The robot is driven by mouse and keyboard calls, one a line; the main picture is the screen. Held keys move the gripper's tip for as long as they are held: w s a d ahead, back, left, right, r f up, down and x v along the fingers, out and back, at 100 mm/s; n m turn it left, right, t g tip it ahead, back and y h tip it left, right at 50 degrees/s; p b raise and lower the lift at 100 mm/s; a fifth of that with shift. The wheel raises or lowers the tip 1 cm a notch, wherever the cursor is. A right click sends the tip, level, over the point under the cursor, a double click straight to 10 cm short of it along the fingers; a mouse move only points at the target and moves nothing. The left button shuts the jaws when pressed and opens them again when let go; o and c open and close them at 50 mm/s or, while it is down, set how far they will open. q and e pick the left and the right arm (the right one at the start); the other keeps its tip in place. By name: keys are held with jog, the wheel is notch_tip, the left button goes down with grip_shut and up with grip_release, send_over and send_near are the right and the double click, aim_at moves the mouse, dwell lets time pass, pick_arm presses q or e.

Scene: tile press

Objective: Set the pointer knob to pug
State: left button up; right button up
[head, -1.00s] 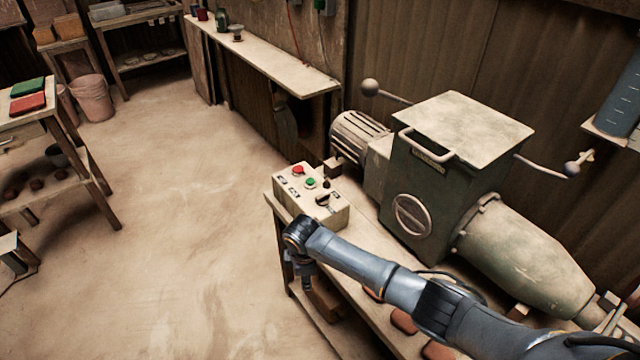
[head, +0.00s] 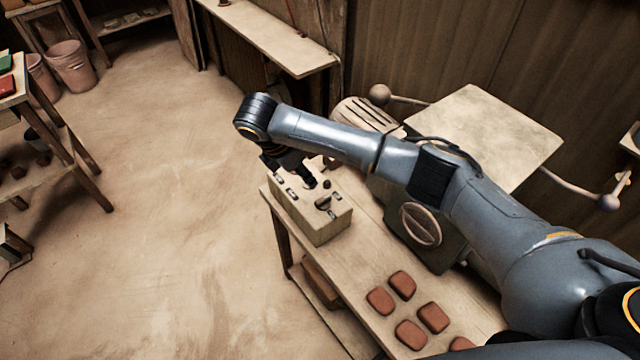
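My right gripper (head: 309,183) points down over the box top, a little to the left of and behind the pointer knob. It appears apart from the knob. Its fingers are small and dark, so I cannot tell whether they are open or shut. The red and green buttons are hidden behind the gripper and arm. My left gripper is not in view.
The green machine with a pale lid (head: 485,130) stands right of the box, partly behind my arm. Several reddish clay tiles (head: 402,284) lie on the bench (head: 350,262). A shelf (head: 265,35) runs along the wall.

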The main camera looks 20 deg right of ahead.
aim_at(323, 199)
jog(key=x, duration=0.3)
jog(key=p+x, duration=0.1)
jog(key=x, duration=0.5)
jog(key=shift+s+d+f, duration=0.15)
jog(key=shift+s+f, duration=0.15)
jog(key=shift+f, duration=0.05)
jog(key=x, duration=0.2)
jog(key=shift+d+f+p, duration=0.1)
jog(key=shift+f+p, duration=0.2)
jog(key=shift+p, duration=0.05)
jog(key=shift+w+d+f, duration=0.1)
jog(key=shift+f, duration=0.15)
jog(key=shift+c, duration=1)
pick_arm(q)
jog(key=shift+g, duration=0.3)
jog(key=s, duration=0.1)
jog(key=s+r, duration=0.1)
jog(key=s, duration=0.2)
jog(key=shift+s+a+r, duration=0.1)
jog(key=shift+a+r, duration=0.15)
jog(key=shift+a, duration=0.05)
pick_arm(e)
grip_shut()
